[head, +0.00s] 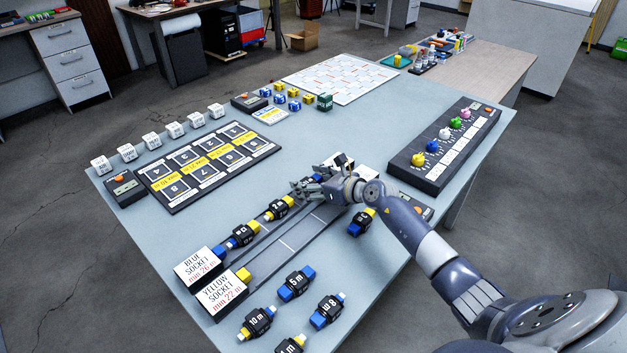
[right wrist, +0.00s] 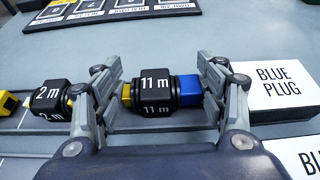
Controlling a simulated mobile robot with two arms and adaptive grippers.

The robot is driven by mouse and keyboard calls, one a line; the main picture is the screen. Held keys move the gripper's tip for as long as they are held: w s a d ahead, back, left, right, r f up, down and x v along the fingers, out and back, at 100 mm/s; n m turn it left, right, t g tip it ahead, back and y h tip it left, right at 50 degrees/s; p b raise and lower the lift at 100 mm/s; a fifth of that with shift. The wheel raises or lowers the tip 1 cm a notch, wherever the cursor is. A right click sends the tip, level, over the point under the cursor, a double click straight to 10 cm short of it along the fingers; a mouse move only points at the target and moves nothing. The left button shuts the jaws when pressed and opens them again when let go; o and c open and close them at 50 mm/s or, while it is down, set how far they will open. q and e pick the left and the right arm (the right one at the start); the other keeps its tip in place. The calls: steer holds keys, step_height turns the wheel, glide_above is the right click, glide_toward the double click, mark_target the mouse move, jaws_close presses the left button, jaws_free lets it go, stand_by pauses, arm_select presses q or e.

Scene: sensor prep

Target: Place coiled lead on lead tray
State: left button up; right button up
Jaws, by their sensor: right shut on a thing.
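The 11 m coiled lead (right wrist: 156,92) is black, with a yellow end on the left and a blue end on the right in the right wrist view. My right gripper (head: 308,190) is shut on it, with fingers at both ends; it also shows in the right wrist view (right wrist: 155,100). The lead is over or in the upper lane of the lead tray (head: 292,242), between the 2 m lead (right wrist: 47,98) and the white BLUE PLUG block (right wrist: 276,88). I cannot tell whether it touches the tray. My left gripper is not in view.
The BLUE SOCKET block (head: 199,265) and YELLOW SOCKET block (head: 222,292) stand at the tray's near left end. Loose leads, including the 5 m lead (head: 296,284) and 8 m lead (head: 328,311), lie in front. A black knob panel (head: 443,145) is at the right. The table middle is clear.

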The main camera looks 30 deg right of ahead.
steer(key=shift+w+d+f, duration=0.1)
steer(key=shift+d+f, duration=0.1)
steer(key=shift+d, duration=0.15)
steer(key=shift+a+r, duration=0.1)
steer(key=shift+a, duration=0.15)
steer(key=o, duration=1.2)
steer(key=shift+a, duration=0.15)
steer(key=shift+f, duration=0.2)
steer(key=shift+r, duration=0.2)
steer(key=shift+s+r, duration=0.15)
steer(key=shift+s, duration=0.05)
steer(key=v, duration=1)
steer(key=shift+s+p, duration=0.1)
steer(key=shift+p, duration=0.25)
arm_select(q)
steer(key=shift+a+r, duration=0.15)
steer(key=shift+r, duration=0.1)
arm_select(e)
steer(key=shift+v, duration=0.75)
